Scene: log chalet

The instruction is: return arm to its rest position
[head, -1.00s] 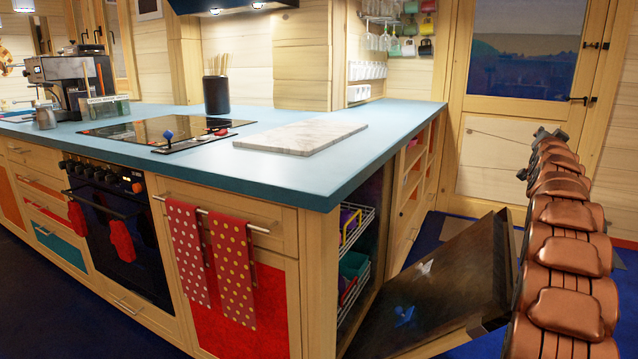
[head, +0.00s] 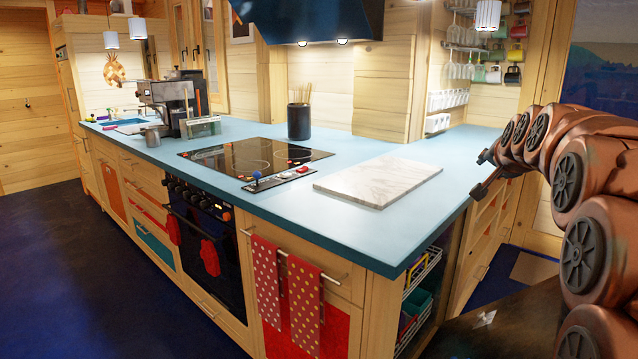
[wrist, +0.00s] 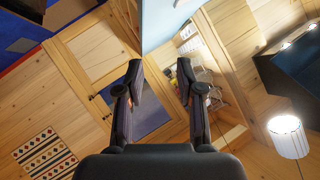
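My gripper (wrist: 159,70) is open and empty in the wrist view, with its two dark fingers apart. In the head view my gripper (head: 482,173) shows at the end of my copper-coloured arm at the right. It is seen in front of the right end of the blue counter (head: 452,178). Nothing is held. The arm is bent and its nearer links run off the lower right of the picture.
A marble board (head: 380,181), a cooktop (head: 255,157) and a utensil holder (head: 299,121) are on the counter. Blue floor (head: 60,260) is clear at the left.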

